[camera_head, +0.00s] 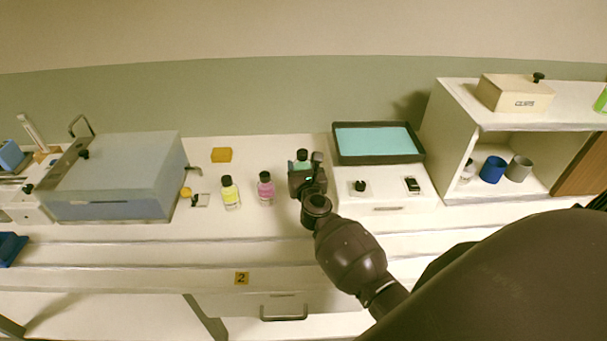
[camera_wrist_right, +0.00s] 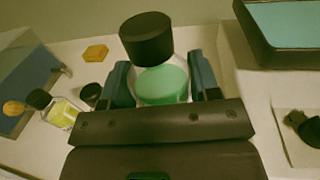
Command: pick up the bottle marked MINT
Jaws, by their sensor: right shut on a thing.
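A bottle with green liquid and a black cap (camera_head: 302,156) stands upright at the right end of a short row of bottles. In the right wrist view the green bottle (camera_wrist_right: 162,82) sits between the two fingers, its label hidden. My right gripper (camera_head: 303,168) is shut on this bottle, around its body below the cap. A yellow bottle (camera_head: 230,193) and a pink bottle (camera_head: 265,188) stand to the left. The lettering on the bottles is too small to read. My left gripper is not in view.
A large grey-lidded box (camera_head: 115,170) stands at the left. A black tray with a teal inside (camera_head: 378,158) rests on a white drawer unit to the right. An open shelf (camera_head: 448,140) stands farther right. A small orange block (camera_head: 221,155) lies behind the bottles.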

